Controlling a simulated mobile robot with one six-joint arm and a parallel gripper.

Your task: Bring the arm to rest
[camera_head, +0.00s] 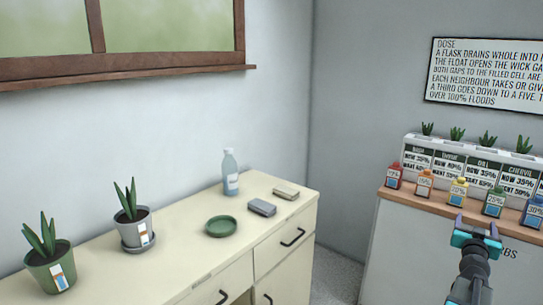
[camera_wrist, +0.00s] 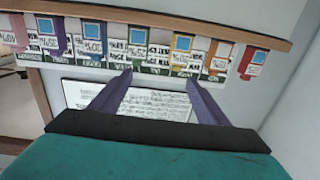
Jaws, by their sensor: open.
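My gripper (camera_head: 477,230) is at the lower right in the head view, in front of the wooden shelf edge that carries small coloured flasks. Its jaws are open and nothing is between them. In the wrist view, its two dark fingers (camera_wrist: 158,85) stand apart, with a white text panel and labels behind them. The wrist picture looks upside down. My arm comes up from the bottom right corner in the head view.
A planter unit (camera_head: 470,160) with labels and several flasks, such as the red one (camera_head: 394,176), stands close to my gripper. A cream cabinet (camera_head: 180,262) at left bears potted plants, a green saucer (camera_head: 221,226), a bottle (camera_head: 230,172) and two small blocks. A sign (camera_head: 485,75) hangs on the wall.

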